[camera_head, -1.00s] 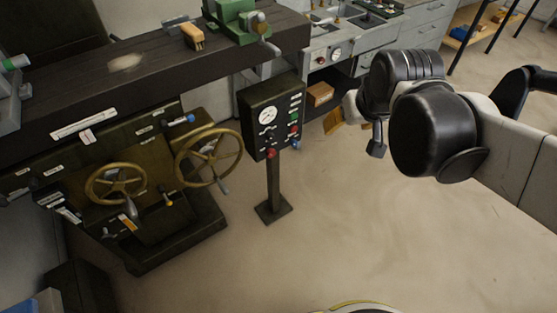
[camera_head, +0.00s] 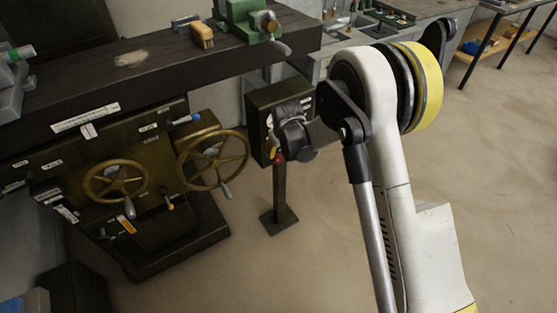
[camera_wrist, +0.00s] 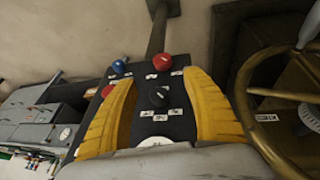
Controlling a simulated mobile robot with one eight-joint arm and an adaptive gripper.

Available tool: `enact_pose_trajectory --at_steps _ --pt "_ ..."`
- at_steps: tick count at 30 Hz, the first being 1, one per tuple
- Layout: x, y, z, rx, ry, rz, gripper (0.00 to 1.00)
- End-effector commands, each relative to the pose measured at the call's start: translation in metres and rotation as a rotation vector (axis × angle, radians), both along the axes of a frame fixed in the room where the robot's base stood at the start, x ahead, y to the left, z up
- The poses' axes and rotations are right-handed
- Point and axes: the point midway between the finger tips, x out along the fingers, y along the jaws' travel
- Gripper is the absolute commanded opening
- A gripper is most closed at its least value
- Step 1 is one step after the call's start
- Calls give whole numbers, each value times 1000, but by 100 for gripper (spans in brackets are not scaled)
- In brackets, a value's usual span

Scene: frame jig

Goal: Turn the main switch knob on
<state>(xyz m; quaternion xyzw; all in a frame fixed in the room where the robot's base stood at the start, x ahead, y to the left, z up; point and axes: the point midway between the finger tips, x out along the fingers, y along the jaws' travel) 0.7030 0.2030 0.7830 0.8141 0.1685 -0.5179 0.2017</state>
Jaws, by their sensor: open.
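The control panel (camera_head: 262,98) is a dark box on a post, partly hidden by my arm in the head view. Its face (camera_wrist: 150,125) fills the middle of the wrist view. A black rotary knob (camera_wrist: 158,95) sits there between my yellow fingers, with small white labels around it, too small to read. It looks like the main switch knob. My gripper (camera_wrist: 160,80) is open, with a finger on either side of the knob; contact cannot be told. In the head view the fingers are mostly hidden by my wrist.
A red button (camera_wrist: 162,62) and a blue button (camera_wrist: 119,66) are beyond the knob; another red button (camera_wrist: 107,91) is beside the left finger. A gauge (camera_wrist: 156,142) is partly hidden by the gripper. A brass handwheel (camera_head: 213,160) stands close to the panel.

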Motion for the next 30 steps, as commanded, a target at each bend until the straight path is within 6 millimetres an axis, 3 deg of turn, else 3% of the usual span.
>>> enact_pose_trajectory --at_steps 8,19,24,30 --pt "9 7 -34 -5 4 11 58" --pt "38 11 -98 -5 4 11 58" --pt "44 12 -112 -5 4 11 58" --pt "46 12 -114 -5 4 11 58"
